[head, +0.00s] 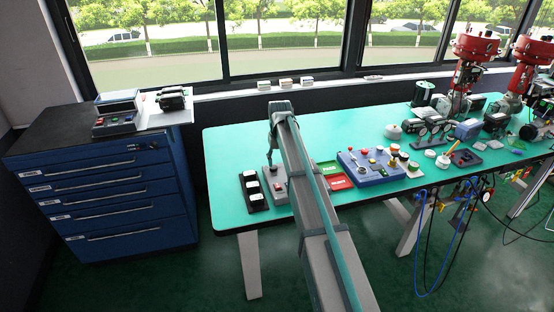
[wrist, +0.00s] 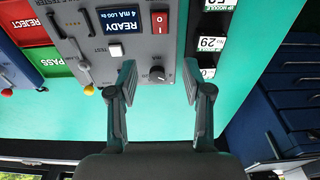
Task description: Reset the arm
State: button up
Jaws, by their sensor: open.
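My gripper (wrist: 158,82) is open and empty in the wrist view, its two fingers apart on either side of a black knob (wrist: 158,74). I cannot tell how far its tips are above the knob. The knob is on a grey tester box (wrist: 130,53) with a lit display reading "READY 4 mA" (wrist: 122,22), a red rocker switch (wrist: 160,21) and a white button (wrist: 116,50). In the head view my arm reaches over the teal bench (head: 232,146), and my gripper (head: 271,152) points down near the grey box, partly hidden by the arm.
A black rack of numbered modules (head: 253,192) stands beside the tester. Green PASS (wrist: 51,61) and red REJECT (wrist: 22,22) trays lie on its other side. A blue panel (head: 370,167) and red-topped valves (head: 475,47) are farther right. A blue drawer cabinet (head: 105,190) stands left.

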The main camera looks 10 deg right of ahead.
jog(key=s+f+g, duration=0.2)
jog(key=s+f, duration=1.2)
jog(key=s, duration=0.7)
jog(key=s+f+g, duration=0.3)
jog(key=s+f, duration=1.1)
jog(key=s, duration=0.8)
jog(key=s+f+m+g, duration=0.1)
jog(key=s+f+g, duration=0.2)
jog(key=s+f, duration=1.1)
jog(key=s, duration=0.7)
jog(key=shift+s+f, duration=0.2)
jog(key=shift+s, duration=0.05)
jog(key=shift+f, duration=0.1)
notch_tip(320, 180, down, 18)
jog(key=b, duration=1.8)
